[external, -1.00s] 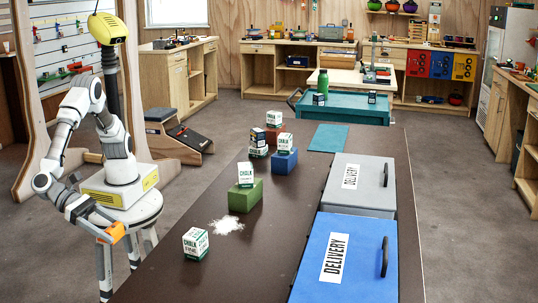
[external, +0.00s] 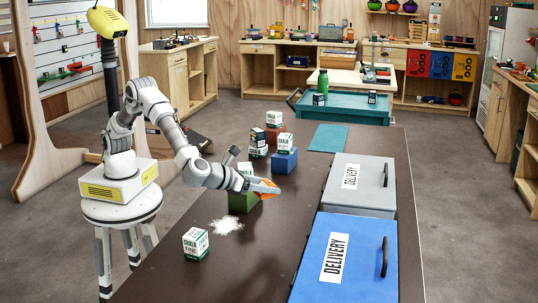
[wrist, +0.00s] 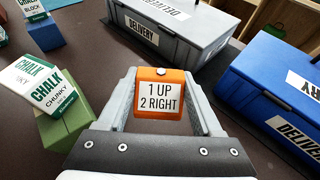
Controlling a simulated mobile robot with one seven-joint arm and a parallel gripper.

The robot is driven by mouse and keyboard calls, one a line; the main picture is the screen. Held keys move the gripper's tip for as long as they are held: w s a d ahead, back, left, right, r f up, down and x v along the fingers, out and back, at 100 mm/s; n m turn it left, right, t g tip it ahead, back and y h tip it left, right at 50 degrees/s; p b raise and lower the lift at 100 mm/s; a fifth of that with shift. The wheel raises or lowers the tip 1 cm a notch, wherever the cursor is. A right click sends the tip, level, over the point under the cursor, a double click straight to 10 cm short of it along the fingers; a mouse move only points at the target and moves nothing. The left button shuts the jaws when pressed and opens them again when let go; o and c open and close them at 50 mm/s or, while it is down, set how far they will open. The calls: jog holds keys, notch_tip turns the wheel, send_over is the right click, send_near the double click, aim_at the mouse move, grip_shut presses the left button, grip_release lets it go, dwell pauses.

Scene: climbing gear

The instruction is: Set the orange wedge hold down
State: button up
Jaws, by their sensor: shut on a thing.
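My gripper (external: 264,188) is shut on the orange wedge hold (wrist: 160,83), which sits between the two grey fingers. A white label on it reads "1 UP 2 RIGHT". In the external view the wedge (external: 268,187) is at the gripper's tip, over the dark table (external: 290,215), right of the green block (external: 241,202). I cannot tell whether it touches the table. The wedge's underside is hidden.
A chalk box (wrist: 38,86) is at the green block, partly hidden by my arm externally. The blue block (external: 284,162) and teal mat (external: 327,138) lie farther back. Grey (external: 362,182) and blue (external: 345,260) delivery boxes line the right. Spilled chalk (external: 226,225) lies in front.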

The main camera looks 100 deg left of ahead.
jog(key=a, duration=0.1)
jog(key=w+a, duration=0.1)
jog(key=a, duration=0.1)
jog(key=shift+n+g, duration=0.3)
jog(key=b, duration=0.3)
send_over(299, 209)
notch_tip(299, 209, down, 7)
jog(key=shift+f, duration=0.1)
jog(key=shift+f+b, duration=0.55)
jog(key=shift+f, duration=1.3)
jog(key=shift+d, duration=0.1)
jog(key=shift+f, duration=0.2)
jog(key=o, duration=1.4)
jog(key=shift+r, duration=0.15)
